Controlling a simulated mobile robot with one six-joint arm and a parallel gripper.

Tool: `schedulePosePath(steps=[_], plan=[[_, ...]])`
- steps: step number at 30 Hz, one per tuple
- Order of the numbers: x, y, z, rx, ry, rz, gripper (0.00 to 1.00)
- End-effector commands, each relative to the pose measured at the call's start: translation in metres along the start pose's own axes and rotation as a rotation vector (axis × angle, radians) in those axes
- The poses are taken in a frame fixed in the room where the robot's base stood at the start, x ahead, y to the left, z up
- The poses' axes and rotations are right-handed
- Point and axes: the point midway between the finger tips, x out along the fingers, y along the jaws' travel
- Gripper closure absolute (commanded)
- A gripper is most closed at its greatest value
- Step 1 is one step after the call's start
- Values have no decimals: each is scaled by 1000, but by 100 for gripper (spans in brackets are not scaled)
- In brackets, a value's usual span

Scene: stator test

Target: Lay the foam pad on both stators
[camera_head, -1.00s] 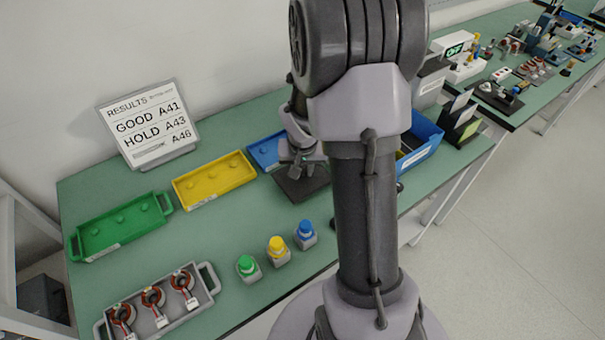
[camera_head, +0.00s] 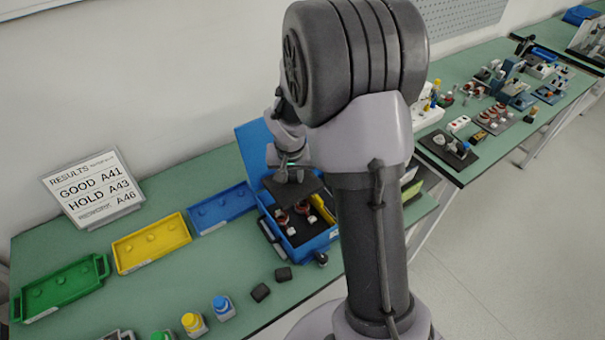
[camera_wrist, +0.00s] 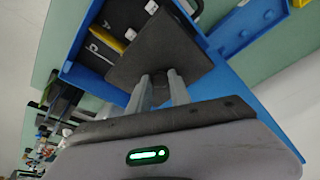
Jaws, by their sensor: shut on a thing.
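My gripper (camera_head: 291,172) is shut on the dark grey foam pad (camera_head: 297,189), a flat square sheet. In the wrist view my two fingers (camera_wrist: 159,82) pinch the pad (camera_wrist: 155,55) at its near side. The pad is held above the open blue case (camera_head: 313,243). Two stators with reddish-copper rings, the left one (camera_head: 282,217) and the right one (camera_head: 302,208), sit in the case's dark insert, partly below the pad's front edge. In the wrist view the pad covers the part of the case where they sit.
A yellow item (camera_head: 324,212) and white pieces lie in the case, whose lid (camera_head: 254,147) stands open behind. Blue (camera_head: 222,209), yellow (camera_head: 152,243) and green (camera_head: 60,288) trays are to the left. Two small dark blocks (camera_head: 261,292) lie in front of the case.

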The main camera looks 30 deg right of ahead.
Motion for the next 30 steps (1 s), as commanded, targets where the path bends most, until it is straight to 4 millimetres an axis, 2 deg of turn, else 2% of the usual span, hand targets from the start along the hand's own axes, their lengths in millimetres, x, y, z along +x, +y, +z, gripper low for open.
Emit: schedulePosePath(steps=[8, 24, 30], plan=[[28, 0, 8, 0, -2, 0, 100], [101, 0, 28, 0, 0, 0, 100], [107, 0, 30, 0, 0, 0, 100]])
